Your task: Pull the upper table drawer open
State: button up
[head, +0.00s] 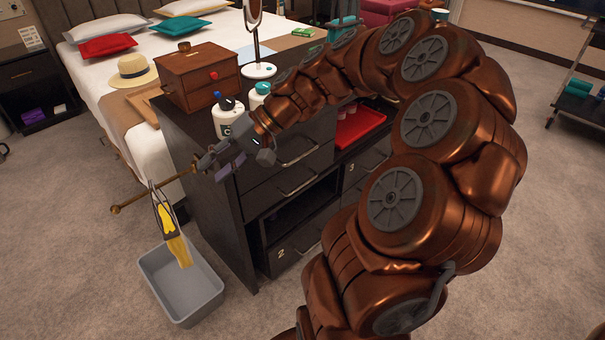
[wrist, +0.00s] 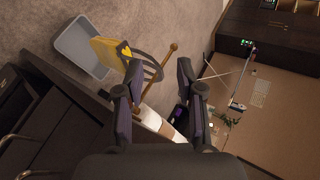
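The dark table (head: 205,185) has two left-hand drawers, one above the other, with metal bar handles. The upper table drawer (head: 285,142) looks shut, and its handle (head: 302,156) shows below my arm. My gripper (head: 211,168) is raised near the table's left front corner, left of that handle and apart from it. In the wrist view its two fingers (wrist: 158,68) are spread with nothing held between them. The dark drawer fronts and a handle (wrist: 38,173) show at that view's lower left. My arm hides part of the tabletop and the upper drawer front.
A grey bin (head: 180,285) stands on the floor at left, with a yellow item (head: 178,250) on a rod (head: 150,193) above it. A wooden box (head: 198,78), bottles (head: 228,122) and a mirror stand on the tabletop. A red tray (head: 360,127) is at right. The bed is behind.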

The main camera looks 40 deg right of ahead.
jog(key=w+d+f+m+t+b, duration=0.2)
jog(key=d+f+b, duration=0.15)
jog(key=d, duration=0.35)
jog(key=w+d+f+m+t+b, duration=0.1)
jog(key=d+f+m+t+b, duration=0.2)
jog(key=d, duration=0.4)
jog(key=m+t+h+b, duration=0.4)
jog(key=t+b, duration=0.1)
jog(key=b, duration=0.1)
send_near(303, 156)
jog(key=w+f, duration=0.1)
jog(key=w, duration=0.2)
jog(key=shift+a+b+x, duration=0.15)
jog(key=shift+b+x, duration=0.4)
jog(key=shift+x, duration=1.3)
jog(key=shift+a+b+x, duration=0.1)
jog(key=shift+b+x, duration=0.4)
jog(key=shift+x, duration=1.35)
jog(key=shift+r, duration=0.1)
grip_shut()
jog(key=shift+s, duration=0.1)
